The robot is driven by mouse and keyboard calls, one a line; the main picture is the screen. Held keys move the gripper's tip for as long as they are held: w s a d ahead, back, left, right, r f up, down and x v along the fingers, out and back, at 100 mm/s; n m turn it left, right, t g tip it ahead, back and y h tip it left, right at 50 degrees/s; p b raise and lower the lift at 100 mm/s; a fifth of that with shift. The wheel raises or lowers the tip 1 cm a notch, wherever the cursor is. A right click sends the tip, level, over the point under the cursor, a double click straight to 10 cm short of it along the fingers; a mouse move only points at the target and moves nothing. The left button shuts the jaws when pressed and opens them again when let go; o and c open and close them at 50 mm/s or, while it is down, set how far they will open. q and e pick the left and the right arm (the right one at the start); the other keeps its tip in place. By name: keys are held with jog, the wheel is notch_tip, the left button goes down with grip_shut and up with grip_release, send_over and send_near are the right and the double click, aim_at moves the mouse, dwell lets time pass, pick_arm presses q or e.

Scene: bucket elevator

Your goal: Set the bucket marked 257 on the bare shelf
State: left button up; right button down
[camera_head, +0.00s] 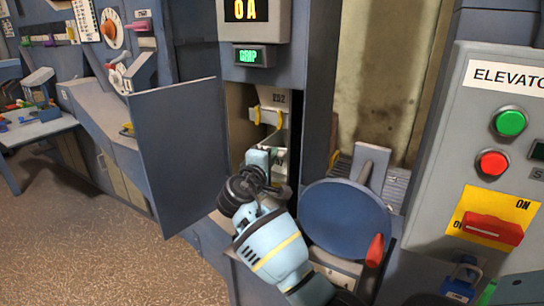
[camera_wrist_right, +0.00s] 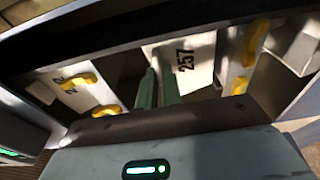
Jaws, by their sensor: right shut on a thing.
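The bucket marked 257 (camera_wrist_right: 205,62) is pale, and its number shows in the right wrist view. The fingers of my right gripper (camera_wrist_right: 158,88) are close together at its left edge, shut on it. In the head view my right gripper (camera_head: 266,165) is inside the open cabinet, and it hides much of the pale bucket in front of it. Another pale bucket, marked 252 (camera_head: 279,97), with yellow parts, sits higher in the same opening. I cannot make out a bare shelf. My left gripper is not in view.
An open grey door (camera_head: 185,150) stands left of the opening. A blue wheel (camera_head: 343,218) with a red handle (camera_head: 374,250) is close to the right of my arm. An elevator control panel (camera_head: 490,160) stands at the right. The floor at left is clear.

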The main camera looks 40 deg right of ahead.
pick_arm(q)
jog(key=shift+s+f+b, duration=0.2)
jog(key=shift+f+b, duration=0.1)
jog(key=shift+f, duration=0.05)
pick_arm(e)
jog(key=shift+f, duration=0.75)
jog(key=c, duration=1.5)
grip_release()
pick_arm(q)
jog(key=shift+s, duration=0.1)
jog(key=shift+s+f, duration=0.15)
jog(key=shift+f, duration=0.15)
pick_arm(e)
jog(key=v, duration=0.7)
jog(key=shift+s+a, duration=0.25)
jog(key=shift+a, duration=0.05)
